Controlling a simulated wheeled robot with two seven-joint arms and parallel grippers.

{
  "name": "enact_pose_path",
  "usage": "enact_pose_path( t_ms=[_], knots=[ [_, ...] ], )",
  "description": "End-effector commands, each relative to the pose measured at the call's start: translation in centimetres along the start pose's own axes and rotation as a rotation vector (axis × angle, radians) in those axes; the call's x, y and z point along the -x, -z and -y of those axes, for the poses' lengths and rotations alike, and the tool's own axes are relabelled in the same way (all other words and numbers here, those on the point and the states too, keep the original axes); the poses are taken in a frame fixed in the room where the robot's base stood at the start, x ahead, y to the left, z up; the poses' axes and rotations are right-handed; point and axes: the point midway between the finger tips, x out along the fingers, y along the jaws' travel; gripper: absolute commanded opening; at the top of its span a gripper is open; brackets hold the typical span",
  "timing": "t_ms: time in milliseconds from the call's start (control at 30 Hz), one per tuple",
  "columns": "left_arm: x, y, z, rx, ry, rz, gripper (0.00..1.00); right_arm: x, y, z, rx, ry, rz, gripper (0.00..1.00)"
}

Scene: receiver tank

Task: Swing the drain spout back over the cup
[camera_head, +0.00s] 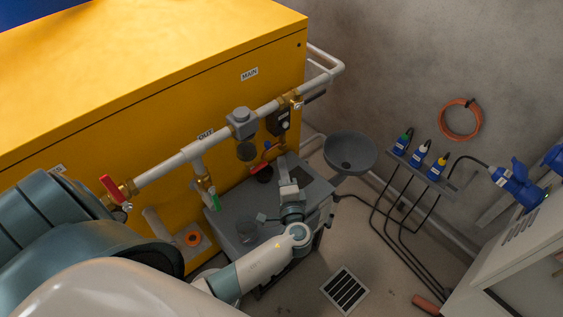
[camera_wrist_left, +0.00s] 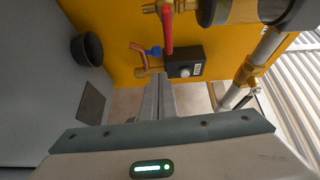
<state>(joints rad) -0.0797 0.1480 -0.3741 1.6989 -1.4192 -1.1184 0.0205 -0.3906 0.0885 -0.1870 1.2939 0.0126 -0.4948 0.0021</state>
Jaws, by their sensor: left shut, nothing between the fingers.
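The black cup (camera_head: 264,174) stands on the grey stand against the yellow tank; it also shows in the left wrist view (camera_wrist_left: 90,50). A small reddish-copper spout (camera_wrist_left: 139,48) with a blue knob (camera_wrist_left: 155,51) shows beyond the fingers in the left wrist view, apart from the cup in that picture. My left gripper (camera_head: 283,161) is shut and empty, just right of the cup. Its fingers show in the left wrist view (camera_wrist_left: 158,96). My right gripper is not visible.
A white pipe (camera_head: 165,169) with valves runs along the yellow tank (camera_head: 140,90). A black box (camera_wrist_left: 184,66) is close to my fingers. A grey bowl (camera_head: 350,152) stands right.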

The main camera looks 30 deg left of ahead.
Motion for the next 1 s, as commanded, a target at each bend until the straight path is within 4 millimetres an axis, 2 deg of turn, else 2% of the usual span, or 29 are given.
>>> enact_pose_path(
  t_ms=[167, 300, 500, 1000],
  knots=[
    [2.3, -0.2, -0.2, 0.002, -0.002, 0.0, 0.0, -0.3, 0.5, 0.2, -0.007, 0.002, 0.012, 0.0],
    [4.5, -0.3, -0.2, 0.002, -0.003, -0.001, 0.0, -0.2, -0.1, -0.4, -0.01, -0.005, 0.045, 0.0],
    [6.6, -0.5, -0.1, 0.002, -0.002, -0.001, 0.0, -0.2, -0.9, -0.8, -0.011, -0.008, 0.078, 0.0],
    [7.2, -0.6, 0.0, 0.001, -0.001, -0.001, 0.0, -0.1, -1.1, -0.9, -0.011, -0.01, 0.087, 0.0]
  ],
)
